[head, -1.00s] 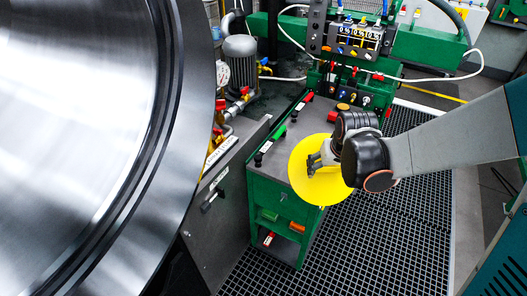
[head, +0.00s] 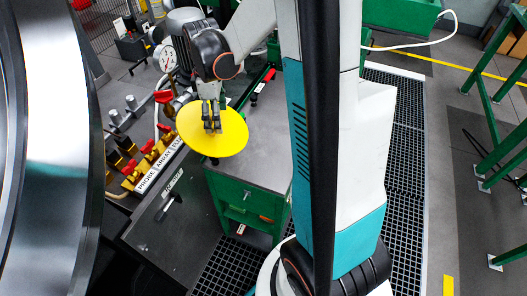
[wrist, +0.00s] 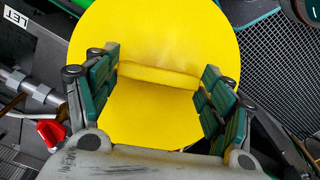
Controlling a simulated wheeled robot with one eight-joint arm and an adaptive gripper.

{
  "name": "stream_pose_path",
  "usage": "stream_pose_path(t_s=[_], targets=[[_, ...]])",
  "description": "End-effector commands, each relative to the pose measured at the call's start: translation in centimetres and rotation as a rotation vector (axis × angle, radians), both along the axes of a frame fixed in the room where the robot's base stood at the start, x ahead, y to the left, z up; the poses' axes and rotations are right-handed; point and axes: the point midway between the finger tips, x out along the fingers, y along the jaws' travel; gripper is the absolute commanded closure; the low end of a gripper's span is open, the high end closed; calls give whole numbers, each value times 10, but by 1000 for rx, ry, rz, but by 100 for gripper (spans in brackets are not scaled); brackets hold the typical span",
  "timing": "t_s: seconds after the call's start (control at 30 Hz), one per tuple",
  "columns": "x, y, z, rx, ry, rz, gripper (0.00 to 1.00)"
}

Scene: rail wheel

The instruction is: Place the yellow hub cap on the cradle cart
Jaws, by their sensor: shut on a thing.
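The yellow hub cap (head: 226,146) is a flat round disc at left centre of the head view. My gripper (head: 212,122) is shut on it from above, with the disc hanging tilted below the fingers. In the wrist view the hub cap (wrist: 155,35) fills the upper middle, and the fingers of my gripper (wrist: 160,78) stand at both sides of its raised middle part. The disc is above the left end of a green cabinet and the grey panel beside it, apparently clear of both. I cannot identify the cradle cart with certainty in these views.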

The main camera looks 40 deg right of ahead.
Motion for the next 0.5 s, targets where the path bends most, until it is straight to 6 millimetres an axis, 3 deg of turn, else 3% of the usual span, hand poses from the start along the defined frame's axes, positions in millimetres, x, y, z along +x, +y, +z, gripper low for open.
stream_pose_path(t_s=[0.1, 0.3, 0.5], targets=[[-18, -36, 10, -86, 70, 220, 54], [-53, -88, 27, -247, 139, 555, 54], [-75, -118, 38, -354, 156, 740, 54]])
